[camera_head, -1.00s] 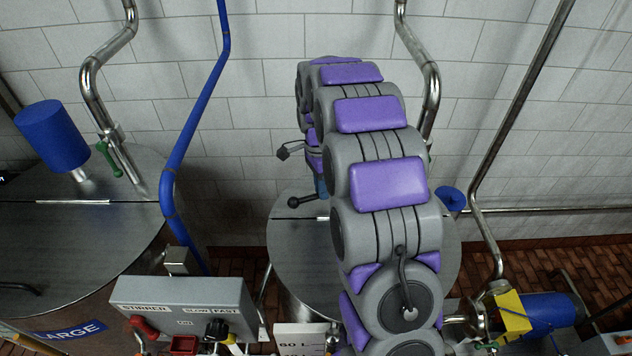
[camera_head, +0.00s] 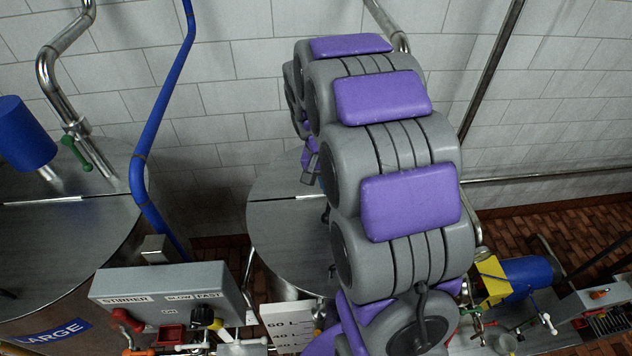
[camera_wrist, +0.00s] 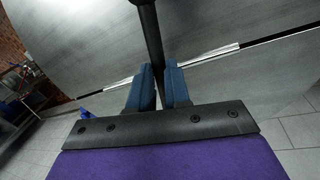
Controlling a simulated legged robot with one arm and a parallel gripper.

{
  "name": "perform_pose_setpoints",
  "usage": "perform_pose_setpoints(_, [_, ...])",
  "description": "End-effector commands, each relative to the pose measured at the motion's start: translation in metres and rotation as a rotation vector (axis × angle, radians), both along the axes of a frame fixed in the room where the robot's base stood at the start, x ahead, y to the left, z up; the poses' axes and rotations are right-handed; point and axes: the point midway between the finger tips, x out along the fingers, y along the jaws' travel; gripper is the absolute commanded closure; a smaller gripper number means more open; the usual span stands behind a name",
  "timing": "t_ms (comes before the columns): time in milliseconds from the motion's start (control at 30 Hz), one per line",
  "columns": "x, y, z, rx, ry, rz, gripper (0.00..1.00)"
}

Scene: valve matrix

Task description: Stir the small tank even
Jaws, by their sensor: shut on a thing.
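The small tank (camera_head: 285,240) stands left of my arm in the head view, with a flat round grey metal top crossed by a bright strip. My arm covers its right side. In the wrist view its top (camera_wrist: 80,45) fills most of the picture, with a bright strip and a dark line running across it. My gripper (camera_wrist: 160,75) has blue fingers shut on a dark round rod (camera_wrist: 149,32). The rod runs up out of the wrist picture; its other end is hidden. The head view does not clearly show my gripper's fingers.
The large tank (camera_head: 70,245), labelled LARGE, stands at left. A grey stirrer box (camera_head: 165,290) with slow and fast marks stands between the tanks. A blue pipe (camera_head: 160,120) rises beside it. A blue motor (camera_head: 530,277) and yellow part (camera_head: 492,280) lie at right.

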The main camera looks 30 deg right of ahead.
Motion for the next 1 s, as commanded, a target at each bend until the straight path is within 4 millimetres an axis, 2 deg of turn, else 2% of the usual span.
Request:
perform_pose_setpoints(33, [0.000, -0.006, 0.005, -0.010, -0.015, 0.042, 1.00])
perform_pose_setpoints(400, [-0.012, -0.026, 0.005, -0.014, -0.016, 0.290, 1.00])
perform_pose_setpoints(1000, [-0.014, -0.032, 0.006, -0.017, -0.018, 0.386, 1.00])
